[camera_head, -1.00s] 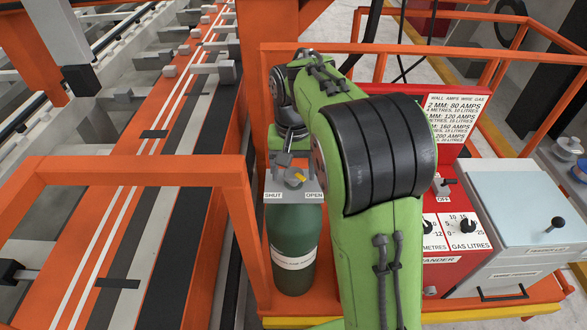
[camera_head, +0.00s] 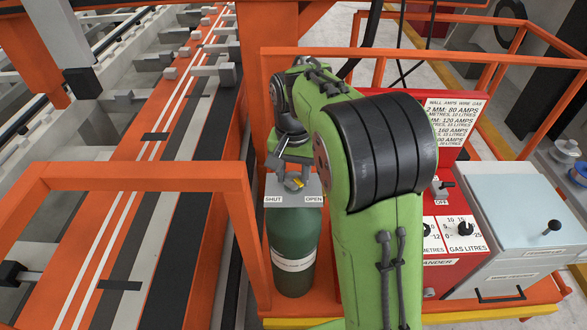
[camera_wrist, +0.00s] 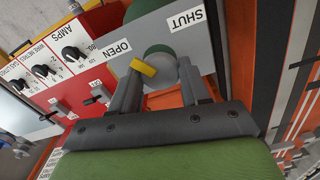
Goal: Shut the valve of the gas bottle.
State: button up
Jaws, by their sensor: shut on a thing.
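The gas bottle (camera_head: 293,250) is dark green with a white label and stands upright in the orange cart. On top is a grey plate (camera_head: 311,189) marked SHUT at left and OPEN at right. The valve knob (camera_wrist: 160,54) is grey and round with a yellow pointer (camera_wrist: 143,67), which also shows in the head view (camera_head: 298,184). In the wrist view the pointer is turned to the OPEN side. My gripper (camera_head: 288,172) is shut on the knob, one finger at each side, as the wrist view shows (camera_wrist: 160,75). The fingers partly hide the knob.
A red control panel (camera_head: 450,235) with dials and a switch stands right of the bottle, behind my arm. A grey box (camera_head: 520,220) with a handle is further right. Orange rails (camera_head: 140,175) surround the cart. A striped orange jig beam (camera_head: 130,200) lies to the left.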

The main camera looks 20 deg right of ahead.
aim_at(293, 177)
jog(key=m+p, duration=0.1)
jog(key=m, duration=0.2)
jog(key=shift+r+m+p, duration=0.15)
jog(key=shift+m+p, duration=0.15)
jog(key=m+p, duration=0.1)
jog(key=m, duration=0.3)
jog(key=shift+m, duration=0.3)
jog(key=m, duration=0.3)
jog(key=shift+m, duration=2.1)
jog(key=o, duration=1.1)
jog(key=shift+c, duration=0.2)
notch_tip(293, 177, up, 16)
jog(key=p, duration=0.3)
jog(key=shift+f, duration=0.2)
